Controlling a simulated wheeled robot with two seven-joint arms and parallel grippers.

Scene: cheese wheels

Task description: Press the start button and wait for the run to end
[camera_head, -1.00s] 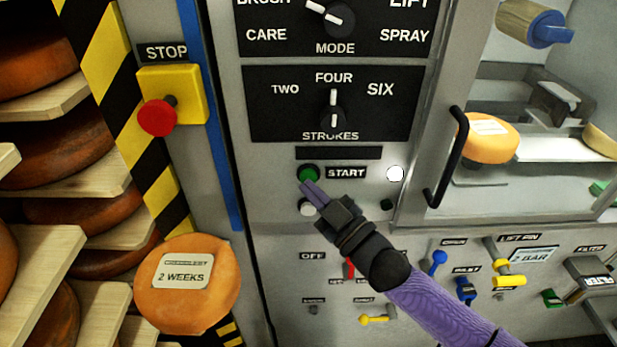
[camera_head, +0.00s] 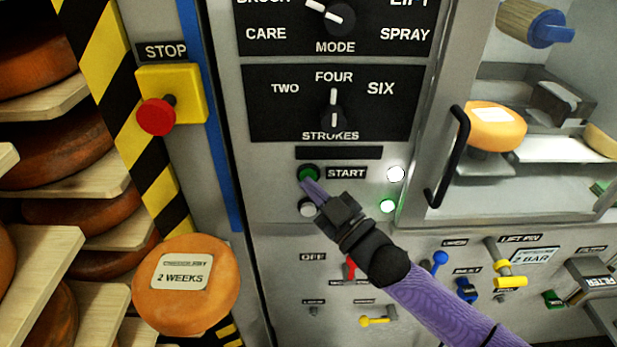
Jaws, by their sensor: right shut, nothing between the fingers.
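The green start button (camera_head: 309,173) is on the grey machine panel, left of the START label (camera_head: 346,173). My right gripper (camera_head: 306,186) is shut and empty, its fingertips at the lower edge of the button; I cannot tell whether they touch it. A small lamp (camera_head: 388,206) on the panel glows green, and a white lamp (camera_head: 396,174) above it is lit. Behind the window, an orange cheese wheel (camera_head: 497,128) with a label sits inside the machine. The strokes knob (camera_head: 334,110) points up to FOUR. My left gripper is out of view.
A red stop button (camera_head: 157,117) on a yellow box is at the left. A cheese wheel (camera_head: 186,290) labelled 2 WEEKS is below it. Shelves of cheese (camera_head: 60,140) line the left side. A black door handle (camera_head: 447,157) and several small valves are right of my gripper.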

